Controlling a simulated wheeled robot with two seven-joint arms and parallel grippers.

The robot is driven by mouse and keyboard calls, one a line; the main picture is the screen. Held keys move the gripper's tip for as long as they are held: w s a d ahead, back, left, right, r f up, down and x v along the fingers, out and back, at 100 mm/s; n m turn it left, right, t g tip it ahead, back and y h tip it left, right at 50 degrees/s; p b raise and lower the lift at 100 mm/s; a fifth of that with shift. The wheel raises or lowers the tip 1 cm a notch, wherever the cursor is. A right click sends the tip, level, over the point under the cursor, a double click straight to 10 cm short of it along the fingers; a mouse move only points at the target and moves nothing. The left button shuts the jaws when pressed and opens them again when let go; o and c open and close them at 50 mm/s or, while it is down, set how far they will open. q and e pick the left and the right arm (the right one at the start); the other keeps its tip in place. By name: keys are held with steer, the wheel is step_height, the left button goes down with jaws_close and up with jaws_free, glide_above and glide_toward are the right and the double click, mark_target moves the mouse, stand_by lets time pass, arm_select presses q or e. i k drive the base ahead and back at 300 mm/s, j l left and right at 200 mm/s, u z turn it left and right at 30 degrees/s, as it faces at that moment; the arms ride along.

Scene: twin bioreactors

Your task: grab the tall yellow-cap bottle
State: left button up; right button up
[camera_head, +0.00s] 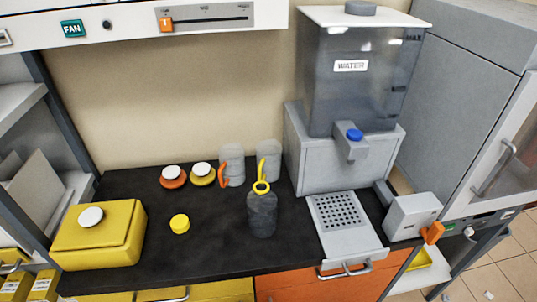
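A dark grey bottle (262,216) stands upright on the black counter, in front of and left of the water dispenser. A yellow ring (261,187) sits at its mouth; I cannot tell whether a cap closes it. A small yellow cap-like piece (180,224) lies apart on the counter to its left. Neither of my grippers is in view.
Behind the bottle stand two translucent vessels (231,160), with orange and yellow handles by them. Orange and yellow round pieces with white tops (173,176) sit left. A yellow box (98,240) is far left. The water dispenser (345,160) and grated tray (340,213) stand right.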

mark_target(262, 203)
steer(key=k+l+u, duration=0.15)
steer(key=l+u, duration=0.2)
steer(key=u, duration=0.15)
steer(key=k+l+u, duration=0.15)
steer(key=l+u, duration=0.15)
steer(key=u, duration=0.2)
